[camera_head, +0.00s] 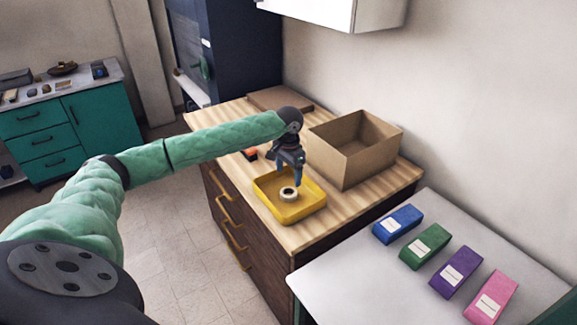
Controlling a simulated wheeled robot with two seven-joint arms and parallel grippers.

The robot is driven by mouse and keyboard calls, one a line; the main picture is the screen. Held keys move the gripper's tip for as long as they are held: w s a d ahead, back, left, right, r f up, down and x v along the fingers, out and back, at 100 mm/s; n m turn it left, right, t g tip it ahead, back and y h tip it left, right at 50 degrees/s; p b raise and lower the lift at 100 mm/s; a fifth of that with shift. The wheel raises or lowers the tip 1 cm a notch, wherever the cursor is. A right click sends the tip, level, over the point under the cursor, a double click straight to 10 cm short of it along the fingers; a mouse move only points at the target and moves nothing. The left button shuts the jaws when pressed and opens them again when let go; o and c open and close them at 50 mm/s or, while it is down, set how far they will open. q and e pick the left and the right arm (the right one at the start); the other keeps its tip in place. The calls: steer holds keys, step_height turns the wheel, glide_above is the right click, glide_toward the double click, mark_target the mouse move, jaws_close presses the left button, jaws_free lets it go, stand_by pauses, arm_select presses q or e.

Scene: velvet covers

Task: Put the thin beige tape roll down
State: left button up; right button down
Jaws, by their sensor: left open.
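The thin beige tape roll (289,194) lies in the yellow tray (302,212) on the wooden-topped cabinet. My left gripper (287,180) is open and points down just above the roll, inside the tray's outline. Whether a fingertip touches the roll cannot be told at this size. My right gripper is not in view.
An open cardboard box (352,150) stands just right of the tray. A flat brown board (280,98) and a small orange and black item (250,154) lie on the wooden top (378,196). Blue, green, purple and pink packs (425,246) lie on the white table.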

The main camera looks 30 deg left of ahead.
arm_select(q)
steer(key=shift+r+b, duration=0.55)
steer(key=shift+r, duration=1.75)
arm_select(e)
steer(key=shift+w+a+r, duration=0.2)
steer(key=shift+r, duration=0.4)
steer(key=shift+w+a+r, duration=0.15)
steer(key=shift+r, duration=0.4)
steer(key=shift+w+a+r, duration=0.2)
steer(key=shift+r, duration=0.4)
arm_select(q)
steer(key=shift+s+f, duration=0.1)
steer(key=shift+f, duration=0.05)
